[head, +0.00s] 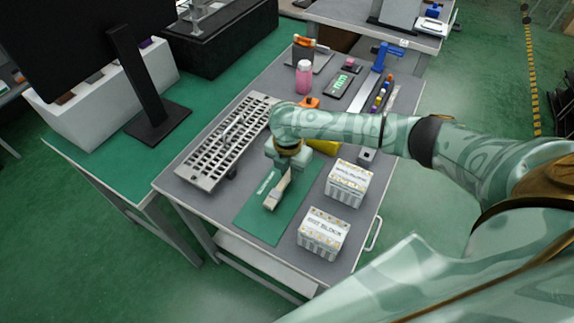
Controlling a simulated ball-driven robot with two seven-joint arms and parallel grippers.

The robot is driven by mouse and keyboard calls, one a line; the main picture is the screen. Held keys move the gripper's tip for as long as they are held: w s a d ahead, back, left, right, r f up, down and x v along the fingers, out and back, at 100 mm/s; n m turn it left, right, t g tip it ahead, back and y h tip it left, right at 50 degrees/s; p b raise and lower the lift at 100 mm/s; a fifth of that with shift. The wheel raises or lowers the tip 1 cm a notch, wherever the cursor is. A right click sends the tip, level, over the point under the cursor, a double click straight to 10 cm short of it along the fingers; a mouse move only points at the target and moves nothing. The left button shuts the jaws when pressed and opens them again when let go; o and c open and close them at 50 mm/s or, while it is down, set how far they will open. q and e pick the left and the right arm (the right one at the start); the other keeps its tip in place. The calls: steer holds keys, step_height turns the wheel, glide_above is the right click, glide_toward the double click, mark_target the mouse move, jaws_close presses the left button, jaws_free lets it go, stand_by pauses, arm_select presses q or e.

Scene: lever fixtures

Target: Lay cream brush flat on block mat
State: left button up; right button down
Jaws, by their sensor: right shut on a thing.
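My right gripper (282,167) comes in from the right and points down over the green block mat (258,225). It is shut on the cream brush (276,190), whose lower end reaches down and toward the near side over the mat. The brush looks tilted; I cannot tell whether its lower end touches the mat. The hand and wrist hide the brush's upper part and the mat's far end. My left gripper is not in view.
Two white printed boxes (323,232) (347,183) stand right of the mat. A slotted metal rack (222,150) lies to its left. Farther back are a pink bottle (304,77), a blue lever fixture (381,58) and a yellow object (324,147) partly behind my arm.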

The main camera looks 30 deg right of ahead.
steer(key=shift+f, duration=0.55)
steer(key=c, duration=1.3)
jaws_free()
steer(key=r+p, duration=0.2)
steer(key=r, duration=0.3)
steer(key=r+p, duration=0.2)
steer(key=r, duration=0.4)
steer(key=r+p, duration=0.3)
steer(key=r, duration=0.2)
steer(key=shift+s+a+r, duration=0.15)
steer(key=shift+s+a, duration=0.05)
steer(key=shift+a, duration=0.1)
steer(key=shift+s, duration=0.1)
